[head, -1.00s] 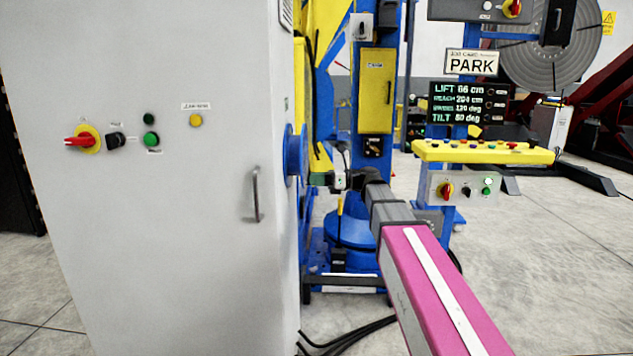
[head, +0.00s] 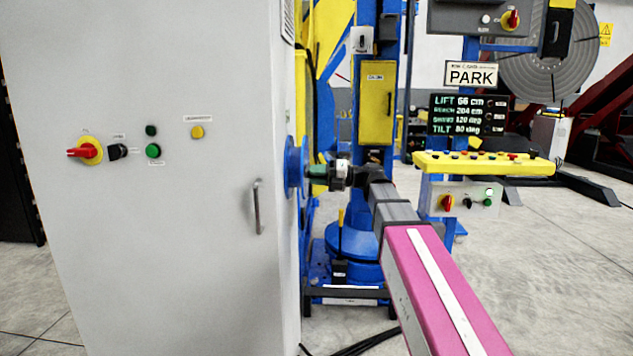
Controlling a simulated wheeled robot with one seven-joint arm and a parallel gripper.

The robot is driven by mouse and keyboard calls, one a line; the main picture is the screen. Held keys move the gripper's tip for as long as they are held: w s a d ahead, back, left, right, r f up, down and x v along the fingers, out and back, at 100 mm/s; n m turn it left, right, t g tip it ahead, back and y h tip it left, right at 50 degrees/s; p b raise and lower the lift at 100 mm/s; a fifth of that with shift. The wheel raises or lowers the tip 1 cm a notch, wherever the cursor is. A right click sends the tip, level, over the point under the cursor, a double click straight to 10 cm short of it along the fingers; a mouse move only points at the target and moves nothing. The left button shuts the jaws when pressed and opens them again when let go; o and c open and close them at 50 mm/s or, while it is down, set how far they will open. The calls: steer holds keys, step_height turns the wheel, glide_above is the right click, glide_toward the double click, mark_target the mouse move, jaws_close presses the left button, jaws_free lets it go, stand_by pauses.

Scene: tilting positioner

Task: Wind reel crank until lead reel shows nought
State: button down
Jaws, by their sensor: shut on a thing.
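The blue lead reel (head: 293,168) is on the right side of the grey cabinet and shows nearly edge-on. My gripper (head: 328,173) is shut on this grip, at about the height of the reel's middle. My arm reaches in from the lower right. The crank's arm and any reel counter cannot be made out from this angle.
The grey cabinet (head: 150,240) fills the left, with a handle (head: 258,206) near its right edge. Behind my gripper stands the blue and yellow positioner column (head: 376,105). A control stand with a yellow panel (head: 484,163) and a PARK sign (head: 471,74) is at right. Cables lie on the floor.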

steer(key=shift+r+m, duration=0.6)
steer(key=shift+m, duration=0.3)
steer(key=c, duration=0.9)
jaws_free()
steer(key=shift+w, duration=0.1)
steer(key=shift+o, duration=0.2)
steer(key=d, duration=1.1)
steer(key=shift+f, duration=0.15)
